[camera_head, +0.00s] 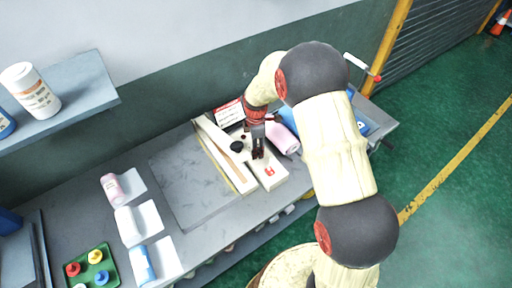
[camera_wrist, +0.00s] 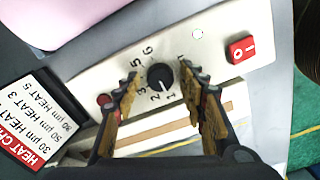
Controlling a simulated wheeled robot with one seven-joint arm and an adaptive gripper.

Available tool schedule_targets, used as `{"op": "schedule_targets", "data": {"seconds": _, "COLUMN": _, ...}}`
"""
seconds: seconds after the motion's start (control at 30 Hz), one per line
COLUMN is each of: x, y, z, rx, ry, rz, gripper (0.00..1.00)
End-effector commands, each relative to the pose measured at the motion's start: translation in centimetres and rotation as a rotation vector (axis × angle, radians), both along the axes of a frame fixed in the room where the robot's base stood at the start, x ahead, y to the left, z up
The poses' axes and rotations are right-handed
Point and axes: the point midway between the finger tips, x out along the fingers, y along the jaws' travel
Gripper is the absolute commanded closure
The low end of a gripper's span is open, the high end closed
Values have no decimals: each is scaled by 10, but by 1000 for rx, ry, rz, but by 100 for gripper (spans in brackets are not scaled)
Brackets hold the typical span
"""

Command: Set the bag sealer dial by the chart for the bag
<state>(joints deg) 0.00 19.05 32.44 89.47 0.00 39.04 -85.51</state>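The white bag sealer (camera_head: 240,178) lies on the bench. In the wrist view its panel (camera_wrist: 212,78) carries a black dial (camera_wrist: 160,77) ringed by numbers, with 1, 2, 3, 5 and 6 readable. I cannot tell surely which number the dial marks. My gripper (camera_wrist: 158,80) is open, with its fingers apart on either side of the dial; contact is not clear. It also shows above the panel in the head view (camera_head: 258,152). The heat chart (camera_wrist: 38,118) stands beside the sealer, partly cut off; "HEAT 3" and "HEAT 5" lines show. A pink bag (camera_head: 283,138) lies behind the panel.
A red rocker switch (camera_wrist: 241,48) is on the panel near the dial. A grey mat (camera_head: 190,185) is clear. A wall shelf (camera_head: 85,88) holds a white tub.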

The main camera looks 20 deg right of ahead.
Motion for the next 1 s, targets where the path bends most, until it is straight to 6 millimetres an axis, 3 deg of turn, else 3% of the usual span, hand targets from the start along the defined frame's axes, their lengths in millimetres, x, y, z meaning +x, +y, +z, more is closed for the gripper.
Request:
{"op": "schedule_targets", "data": {"seconds": 0.67, "x": 0, "y": 0, "z": 0, "rx": 0, "ry": 0, "rz": 0, "gripper": 99}}
{"op": "schedule_targets", "data": {"seconds": 1.0, "x": 0, "y": 0, "z": 0, "rx": 0, "ry": 0, "rz": -46, "gripper": 99}}
